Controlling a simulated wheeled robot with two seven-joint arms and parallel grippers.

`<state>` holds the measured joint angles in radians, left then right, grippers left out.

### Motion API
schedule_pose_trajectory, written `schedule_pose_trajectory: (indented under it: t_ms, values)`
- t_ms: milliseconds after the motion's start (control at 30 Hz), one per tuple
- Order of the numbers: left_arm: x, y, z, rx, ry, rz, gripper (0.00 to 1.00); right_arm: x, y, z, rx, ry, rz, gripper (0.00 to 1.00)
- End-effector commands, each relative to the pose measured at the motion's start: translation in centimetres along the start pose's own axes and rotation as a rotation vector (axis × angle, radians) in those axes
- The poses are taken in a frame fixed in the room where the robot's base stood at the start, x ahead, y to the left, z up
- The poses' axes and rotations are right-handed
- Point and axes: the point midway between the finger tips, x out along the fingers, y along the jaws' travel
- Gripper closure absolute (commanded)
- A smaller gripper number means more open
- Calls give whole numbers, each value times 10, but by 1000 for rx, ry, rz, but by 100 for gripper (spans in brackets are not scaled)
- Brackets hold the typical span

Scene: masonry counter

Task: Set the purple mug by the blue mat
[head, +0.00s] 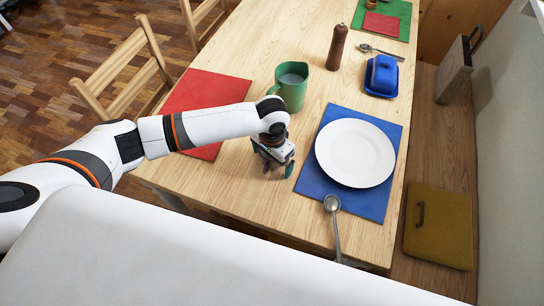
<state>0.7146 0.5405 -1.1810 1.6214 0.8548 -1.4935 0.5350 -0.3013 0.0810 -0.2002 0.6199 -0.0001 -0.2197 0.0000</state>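The blue mat (382,200) lies on the wooden table with a white plate (355,153) on it. I see no purple mug in the head view. My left gripper (273,160) points down over the table, just left of the blue mat and below the green jug. Its dark fingertips look spread apart, and I see nothing held between them. The arm hides part of the table and the red mat. My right gripper is out of view.
A green jug (293,92) stands beyond my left gripper, beside a red mat (200,92). A spoon (334,222) lies across the blue mat's near edge. A pepper mill (336,48) and blue butter dish (381,76) stand farther back. Bare table lies left of the blue mat.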

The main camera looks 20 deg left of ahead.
Motion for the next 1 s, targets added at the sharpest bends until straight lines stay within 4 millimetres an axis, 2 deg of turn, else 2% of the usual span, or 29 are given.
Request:
schedule_pose_trajectory:
  t_ms: [167, 400, 600, 800, 1000]
  values:
    - [-18, 0, 1, 0, -4, -1, 0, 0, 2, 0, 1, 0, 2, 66]
    - [-69, 0, 1, 0, -6, 0, 0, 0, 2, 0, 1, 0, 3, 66]
    - [-105, 0, 1, 0, -3, -1, 0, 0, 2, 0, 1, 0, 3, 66]
    - [-121, 0, 1, 0, -1, -1, 0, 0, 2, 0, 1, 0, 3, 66]
    - [-122, 0, 0, 0, 0, -1, 0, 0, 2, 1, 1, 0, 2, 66]
